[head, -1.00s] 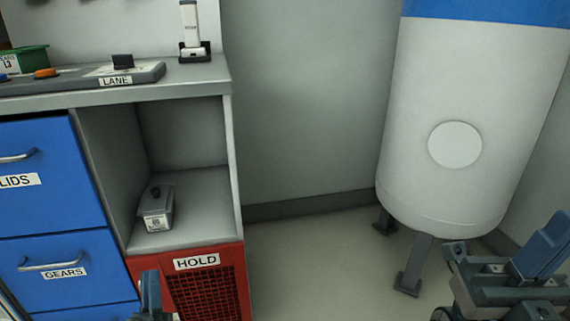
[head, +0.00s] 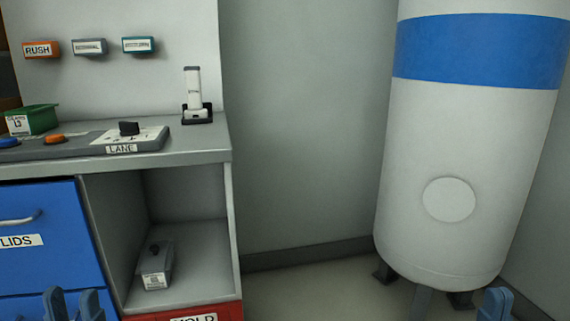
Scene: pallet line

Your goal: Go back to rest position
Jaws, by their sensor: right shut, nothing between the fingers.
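My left gripper (head: 72,304) shows only its blue fingertips at the bottom left edge, in front of the blue drawers. The two fingers stand apart with a gap between them, and I see nothing in the gap. My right gripper (head: 495,304) shows only its blue fingertips at the bottom right edge, in front of the white tank's foot area. It is shut and empty. The rest of both arms is out of view.
A counter (head: 200,152) with a lane panel (head: 85,143), green bin (head: 38,121) and white handheld device (head: 193,90) stands left. A small grey box (head: 154,265) sits in the open cubby below. A white tank (head: 460,145) stands right. Floor between is clear.

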